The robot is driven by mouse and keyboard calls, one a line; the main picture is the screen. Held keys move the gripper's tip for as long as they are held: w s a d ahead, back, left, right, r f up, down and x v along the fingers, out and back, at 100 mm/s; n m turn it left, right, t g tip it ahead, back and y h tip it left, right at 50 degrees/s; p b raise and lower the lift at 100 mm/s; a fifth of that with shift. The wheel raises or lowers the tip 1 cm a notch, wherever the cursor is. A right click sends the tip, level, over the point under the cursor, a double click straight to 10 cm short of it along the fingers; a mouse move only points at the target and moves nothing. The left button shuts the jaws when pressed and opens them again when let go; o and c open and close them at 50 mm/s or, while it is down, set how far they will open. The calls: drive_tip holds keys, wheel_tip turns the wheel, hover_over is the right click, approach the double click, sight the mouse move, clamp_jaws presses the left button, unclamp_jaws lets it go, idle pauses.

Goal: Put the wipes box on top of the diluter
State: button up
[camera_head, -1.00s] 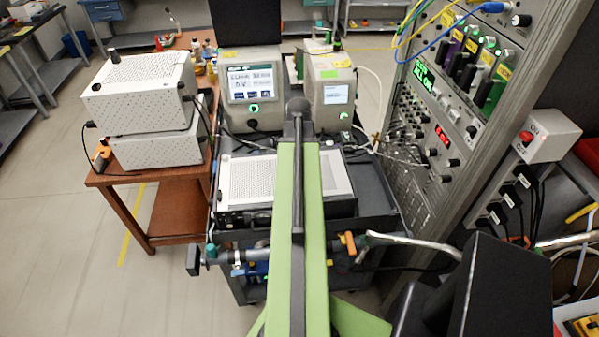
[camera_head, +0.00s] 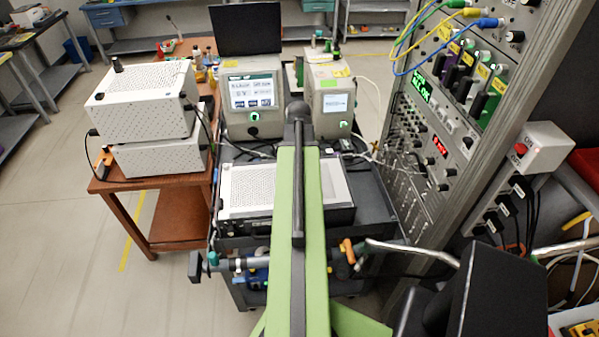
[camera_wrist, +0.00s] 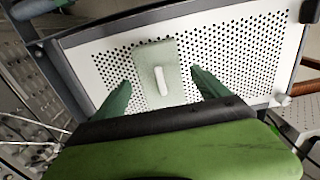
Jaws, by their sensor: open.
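The wipes box is a pale grey-green box with a white strip on top (camera_wrist: 145,62). In the wrist view it lies on the perforated white top of a dark-framed instrument (camera_wrist: 240,50). My gripper (camera_wrist: 161,76) is open, with one green finger on each side of the box and visible gaps to both. In the head view my green arm hides the box and the fingers; the perforated instrument (camera_head: 245,185) stands on the cart. Two grey units with screens stand behind it, a left one (camera_head: 240,118) and a right one (camera_head: 325,120). I cannot tell which unit is the diluter.
Two stacked white boxes (camera_head: 140,108) stand on a brown table (camera_head: 130,185) at left. A tall rack (camera_head: 430,150) with cables and modules stands close on the right. Floor at the left is clear.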

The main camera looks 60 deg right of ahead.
wheel_tip(320, 180, up, 10)
drive_tip(key=p, duration=0.8)
drive_tip(key=shift+f, duration=0.15)
drive_tip(key=w+a+n, duration=0.6)
drive_tip(key=w+a, duration=1.5)
drive_tip(key=a, duration=0.4)
drive_tip(key=w+a+n, duration=0.2)
drive_tip(key=a, duration=1.1)
drive_tip(key=w+a+n, duration=0.2)
drive_tip(key=a, duration=1)
drive_tip(key=shift+a+n, duration=0.4)
drive_tip(key=shift+f, duration=0.15)
